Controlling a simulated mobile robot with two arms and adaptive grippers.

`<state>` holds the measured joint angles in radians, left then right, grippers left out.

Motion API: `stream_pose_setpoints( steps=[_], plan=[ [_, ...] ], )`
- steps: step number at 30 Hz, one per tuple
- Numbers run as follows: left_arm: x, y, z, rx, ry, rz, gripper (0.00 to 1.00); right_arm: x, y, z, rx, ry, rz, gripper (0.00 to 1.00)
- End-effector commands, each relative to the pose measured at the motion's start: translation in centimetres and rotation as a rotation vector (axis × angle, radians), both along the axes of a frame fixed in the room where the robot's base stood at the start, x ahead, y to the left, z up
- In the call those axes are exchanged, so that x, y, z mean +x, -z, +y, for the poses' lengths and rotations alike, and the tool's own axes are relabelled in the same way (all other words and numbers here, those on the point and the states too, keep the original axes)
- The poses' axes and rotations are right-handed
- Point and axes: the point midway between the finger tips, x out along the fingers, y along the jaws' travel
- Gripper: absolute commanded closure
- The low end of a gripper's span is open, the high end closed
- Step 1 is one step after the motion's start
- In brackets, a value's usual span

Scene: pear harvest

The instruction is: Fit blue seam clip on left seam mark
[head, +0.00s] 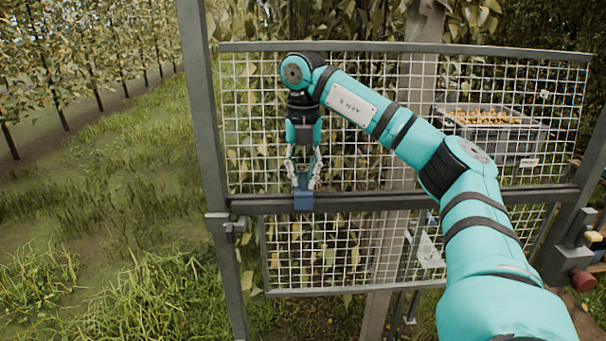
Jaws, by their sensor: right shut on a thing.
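A blue clip (303,199) sits at the dark horizontal rail (365,201) between the upper and lower mesh panels, left of the middle. My right gripper (303,182) points down and is shut on the clip from above. The clip overlaps the rail in the picture; whether it is seated on it or just in front of it I cannot tell. No seam mark can be made out; the gripper and clip may cover it. My left gripper is out of view.
A mesh panel (258,135) in a grey frame stands in front of me, with a post (205,120) at left. A crate of pears (490,135) is behind the mesh at right. A red knob (582,280) sits at far right. Grass lies open at left.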

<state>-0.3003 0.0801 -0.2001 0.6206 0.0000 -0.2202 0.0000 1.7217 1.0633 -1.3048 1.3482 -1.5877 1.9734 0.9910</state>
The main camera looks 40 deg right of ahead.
Motion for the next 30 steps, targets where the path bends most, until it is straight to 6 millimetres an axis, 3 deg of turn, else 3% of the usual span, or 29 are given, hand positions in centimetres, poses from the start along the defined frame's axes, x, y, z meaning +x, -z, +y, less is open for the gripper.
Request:
stream_pose_setpoints(
  steps=[30],
  plan=[
    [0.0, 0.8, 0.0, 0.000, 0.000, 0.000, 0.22, 0.0, 1.3, 0.0, -0.001, 0.000, -0.001, 1.00]
  ],
)
